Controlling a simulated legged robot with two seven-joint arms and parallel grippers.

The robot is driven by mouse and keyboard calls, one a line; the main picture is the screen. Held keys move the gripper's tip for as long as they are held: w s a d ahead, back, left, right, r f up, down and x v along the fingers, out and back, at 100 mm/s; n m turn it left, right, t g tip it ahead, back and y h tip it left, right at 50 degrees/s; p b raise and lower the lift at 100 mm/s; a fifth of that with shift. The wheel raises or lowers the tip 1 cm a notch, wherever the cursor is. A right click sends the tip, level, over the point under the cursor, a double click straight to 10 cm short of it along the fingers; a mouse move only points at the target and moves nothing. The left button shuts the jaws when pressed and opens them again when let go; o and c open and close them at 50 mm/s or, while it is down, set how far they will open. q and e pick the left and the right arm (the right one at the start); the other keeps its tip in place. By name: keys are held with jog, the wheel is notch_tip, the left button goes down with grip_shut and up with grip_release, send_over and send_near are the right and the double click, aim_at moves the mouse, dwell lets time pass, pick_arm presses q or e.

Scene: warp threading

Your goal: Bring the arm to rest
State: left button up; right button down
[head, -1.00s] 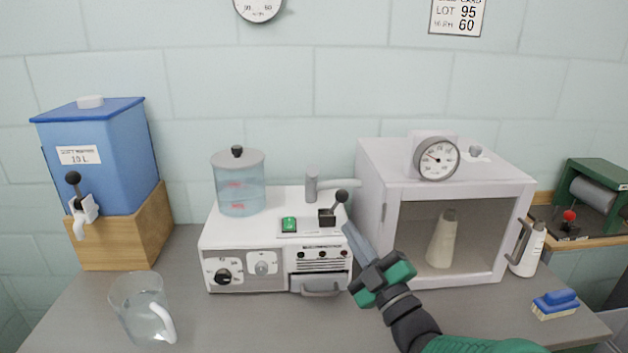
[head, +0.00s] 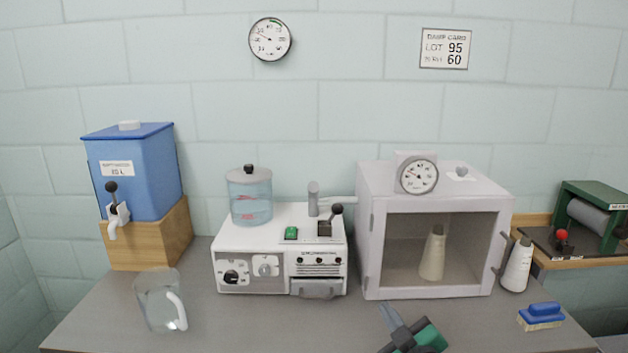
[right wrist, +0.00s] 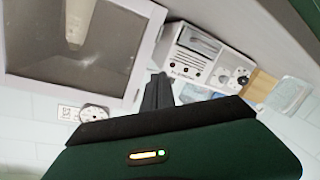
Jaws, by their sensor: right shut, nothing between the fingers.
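The right wrist view shows the closed fingers (right wrist: 157,92) pointing away, touching nothing that I can see. My left gripper is in neither view.
A white machine (head: 250,255) and a white cabinet (head: 365,240) holding a cone stand behind my right gripper. A glass jug (head: 155,300) and blue dispenser (head: 135,180) are left. A brush (head: 541,316) and second cone (head: 517,268) are right. The front middle worktop is clear.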

jog(key=s+d+f+m+g+h, duration=0.2)
jog(key=s+f+m+g, duration=0.1)
jog(key=s+f, duration=0.3)
jog(key=s+d+f+m+g+h, duration=0.15)
jog(key=s+f+g, duration=0.25)
jog(key=f, duration=0.4)
jog(key=s+f+m+g, duration=0.2)
jog(key=s+f+g, duration=0.15)
jog(key=s, duration=0.45)
jog(key=s+f+m+g, duration=0.3)
jog(key=s+f, duration=0.1)
jog(key=s, duration=0.3)
notch_tip(320, 180, up, 17)
jog(key=p, duration=1.7)
jog(key=shift+s+d, duration=0.25)
jog(key=shift+d, duration=0.15)
